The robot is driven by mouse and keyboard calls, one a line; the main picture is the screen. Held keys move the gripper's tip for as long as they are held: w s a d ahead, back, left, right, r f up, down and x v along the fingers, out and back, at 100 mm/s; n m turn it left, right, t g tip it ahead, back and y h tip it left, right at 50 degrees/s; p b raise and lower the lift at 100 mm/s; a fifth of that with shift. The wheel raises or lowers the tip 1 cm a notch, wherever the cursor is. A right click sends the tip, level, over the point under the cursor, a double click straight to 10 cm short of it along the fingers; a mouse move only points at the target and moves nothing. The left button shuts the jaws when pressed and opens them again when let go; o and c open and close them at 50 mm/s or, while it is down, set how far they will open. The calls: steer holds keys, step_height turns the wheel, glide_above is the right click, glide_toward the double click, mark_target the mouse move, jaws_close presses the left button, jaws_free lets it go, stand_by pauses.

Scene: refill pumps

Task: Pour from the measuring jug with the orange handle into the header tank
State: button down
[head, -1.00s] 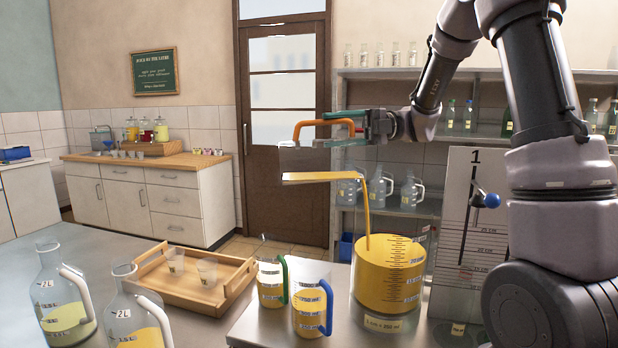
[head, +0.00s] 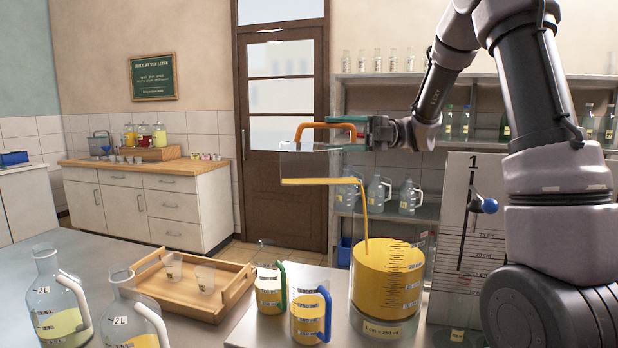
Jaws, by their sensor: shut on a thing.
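My gripper (head: 362,132) is shut on the orange handle (head: 325,127) of the clear measuring jug (head: 300,165) and holds it in the air, tilted, above and left of the header tank. A shallow layer of yellow-orange liquid (head: 318,182) lies in the jug. A thin stream (head: 362,212) of it falls from the jug's right end into the header tank (head: 390,275). The tank is a clear cylinder with scale marks, holding orange liquid to well above its middle. Its clear upper rim is hard to make out.
Jugs with a green handle (head: 270,287) and a blue handle (head: 310,312) stand just left of the tank. A wooden tray (head: 205,309) with cups and two 2L flasks (head: 57,300) stand further left. A scale board with a blue-knobbed lever (head: 488,206) stands right.

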steer(key=shift+d+r, duration=0.1)
steer(key=shift+d, duration=0.1)
stand_by(0.3)
